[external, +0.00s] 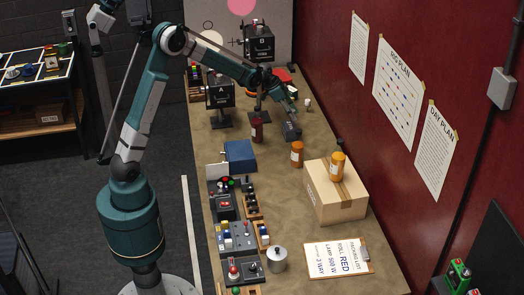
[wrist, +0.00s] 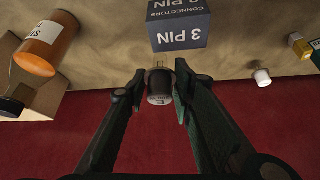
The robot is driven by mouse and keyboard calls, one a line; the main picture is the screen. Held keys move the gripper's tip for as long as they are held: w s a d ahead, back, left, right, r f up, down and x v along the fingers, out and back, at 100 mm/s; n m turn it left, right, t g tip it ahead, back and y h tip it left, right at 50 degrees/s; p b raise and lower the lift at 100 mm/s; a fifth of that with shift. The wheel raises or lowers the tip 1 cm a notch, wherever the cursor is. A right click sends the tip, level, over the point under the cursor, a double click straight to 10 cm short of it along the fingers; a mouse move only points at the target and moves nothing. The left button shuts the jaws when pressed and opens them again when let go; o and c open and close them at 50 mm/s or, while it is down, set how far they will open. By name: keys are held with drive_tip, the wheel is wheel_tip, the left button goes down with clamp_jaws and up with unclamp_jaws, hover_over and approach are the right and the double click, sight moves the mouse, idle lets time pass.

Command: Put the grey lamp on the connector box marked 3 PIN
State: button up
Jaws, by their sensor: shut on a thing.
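My gripper (wrist: 162,88) is shut on a small dark grey lamp (wrist: 160,86) with a pale label band and thin metal pins at one end. The connector box marked 3 PIN (wrist: 179,34) is a dark blue-grey block, straight beyond the fingertips in the wrist view. The lamp's pins point toward it, with a small gap in the picture. In the external view the connector box (external: 291,131) stands on the table just below my gripper (external: 289,104). The lamp is too small to make out there.
An orange bottle (external: 297,155) stands near the connector box, and a cardboard box (external: 335,195) with another orange bottle on top is closer to the front. A small white-topped item (external: 307,104) stands to the right.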

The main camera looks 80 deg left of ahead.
drive_tip(key=shift+f, duration=1.75)
drive_tip(key=shift+f, duration=0.2)
drive_tip(key=o, duration=0.9)
drive_tip(key=shift+r, duration=0.15)
drive_tip(key=shift+r, duration=0.15)
drive_tip(key=v, duration=1.1)
drive_tip(key=shift+s+r, duration=0.2)
drive_tip(key=shift+r, duration=0.15)
